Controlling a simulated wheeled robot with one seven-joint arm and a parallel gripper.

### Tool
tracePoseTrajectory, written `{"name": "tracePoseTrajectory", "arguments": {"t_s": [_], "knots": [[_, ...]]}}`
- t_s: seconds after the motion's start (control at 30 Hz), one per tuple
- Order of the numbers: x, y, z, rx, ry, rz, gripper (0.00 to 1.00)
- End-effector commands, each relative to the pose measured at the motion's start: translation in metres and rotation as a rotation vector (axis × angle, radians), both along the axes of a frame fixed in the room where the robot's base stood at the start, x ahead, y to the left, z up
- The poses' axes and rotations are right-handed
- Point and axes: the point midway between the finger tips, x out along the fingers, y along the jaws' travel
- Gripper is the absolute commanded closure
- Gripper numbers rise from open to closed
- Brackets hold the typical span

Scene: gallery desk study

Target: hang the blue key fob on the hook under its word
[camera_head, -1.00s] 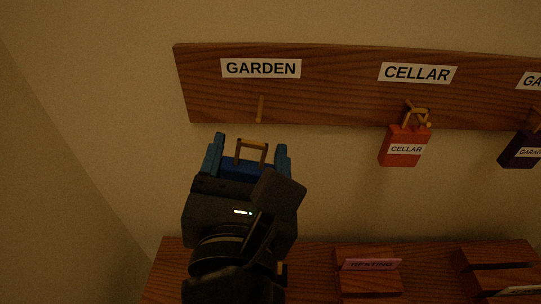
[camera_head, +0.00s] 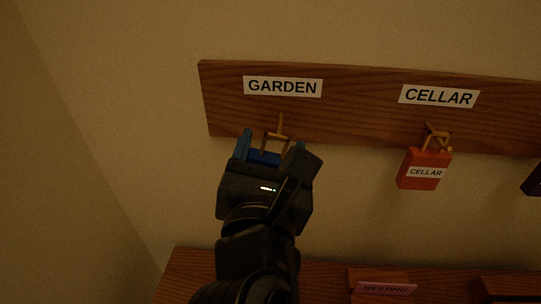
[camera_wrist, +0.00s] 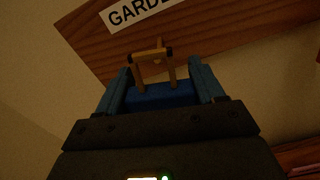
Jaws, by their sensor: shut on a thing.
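My gripper (camera_head: 266,156) is shut on the blue key fob (camera_head: 264,158), with the fob's brass loop pointing up. The fob also shows between the fingers in the wrist view (camera_wrist: 160,96). The brass hook (camera_head: 281,124) under the GARDEN label (camera_head: 283,87) is right at the loop. In the wrist view the hook (camera_wrist: 158,62) shows within the loop's outline, near its top bar. I cannot tell whether the hook passes through the loop or is only behind it. Any word on the fob is hidden.
The wooden board (camera_head: 365,112) is on the wall. A red CELLAR fob (camera_head: 425,168) hangs on the hook to the right, under the CELLAR label (camera_head: 439,96). A dark fob (camera_head: 533,180) is at the right edge. Below is a wooden shelf (camera_head: 215,262) with a block labelled RESTING (camera_head: 384,289).

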Motion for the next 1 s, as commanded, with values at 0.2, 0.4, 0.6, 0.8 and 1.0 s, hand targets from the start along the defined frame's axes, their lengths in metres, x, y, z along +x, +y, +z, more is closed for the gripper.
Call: {"name": "tracePoseTrajectory", "arguments": {"t_s": [0.2, 0.4, 0.6, 0.8, 1.0], "knots": [[0.012, -0.001, -0.001, 0.001, -0.001, -0.002, 0.63], [0.023, -0.001, -0.001, 0.0, -0.001, 0.0, 0.63], [0.034, -0.001, -0.002, 0.0, 0.0, -0.001, 0.63], [0.043, -0.002, -0.005, 0.0, 0.0, -0.002, 0.63], [0.05, -0.003, -0.009, 0.0, 0.001, -0.001, 0.63]]}}
